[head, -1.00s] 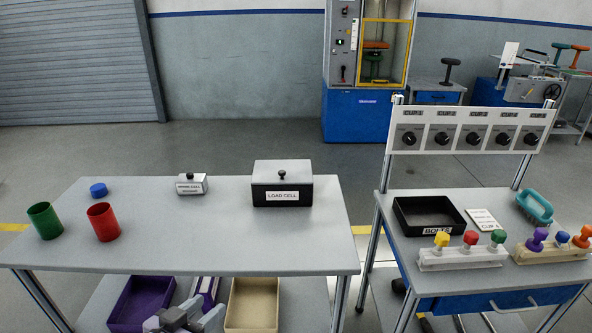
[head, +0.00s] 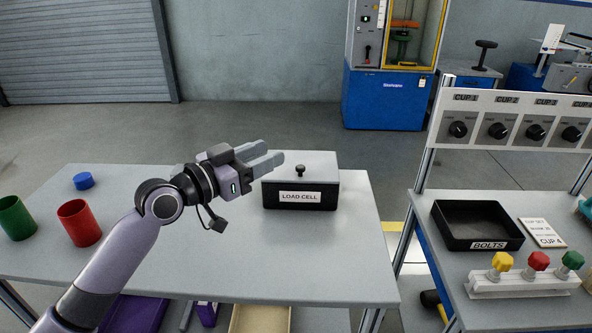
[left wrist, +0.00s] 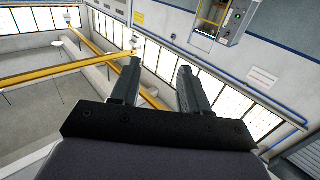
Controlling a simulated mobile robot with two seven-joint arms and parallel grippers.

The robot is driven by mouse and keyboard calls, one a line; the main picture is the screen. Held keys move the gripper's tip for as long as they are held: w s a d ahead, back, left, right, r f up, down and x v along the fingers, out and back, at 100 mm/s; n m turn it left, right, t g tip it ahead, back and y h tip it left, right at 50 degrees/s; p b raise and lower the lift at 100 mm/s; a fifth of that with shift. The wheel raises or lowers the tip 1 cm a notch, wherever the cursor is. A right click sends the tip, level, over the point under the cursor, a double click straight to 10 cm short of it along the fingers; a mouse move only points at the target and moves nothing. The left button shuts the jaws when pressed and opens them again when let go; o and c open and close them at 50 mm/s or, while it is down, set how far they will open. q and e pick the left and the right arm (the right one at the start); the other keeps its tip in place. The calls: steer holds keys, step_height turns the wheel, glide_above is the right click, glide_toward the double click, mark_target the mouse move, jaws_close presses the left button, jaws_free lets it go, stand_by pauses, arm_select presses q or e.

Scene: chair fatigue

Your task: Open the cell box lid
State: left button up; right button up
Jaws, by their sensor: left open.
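The load cell box (head: 300,194) stands at the right part of the left table. It has a black body with a white "LOAD CELL" label. Its grey lid (head: 318,163) is closed, with a black knob (head: 300,170) on top. My left gripper (head: 268,157) is just left of the box at about lid height in the head view, its open fingers pointing right toward the knob. Nothing is between its fingers. The left wrist view shows the open fingers (left wrist: 158,88) against walls and windows, with no box in sight. My right gripper is not in view.
A red cup (head: 79,223), a green cup (head: 16,218) and a blue cap (head: 84,181) stand on the left table (head: 240,265). A black bolts tray (head: 478,225) and a rack of coloured knobs (head: 524,282) are on the right table. The table front below the box is clear.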

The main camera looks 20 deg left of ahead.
arm_select(q)
steer(key=b, duration=0.2)
glide_toward(300, 166)
steer(key=x, duration=0.7)
steer(key=shift+w+d+p, duration=0.2)
steer(key=shift+d+p, duration=0.1)
steer(key=shift+p, duration=0.1)
jaws_close()
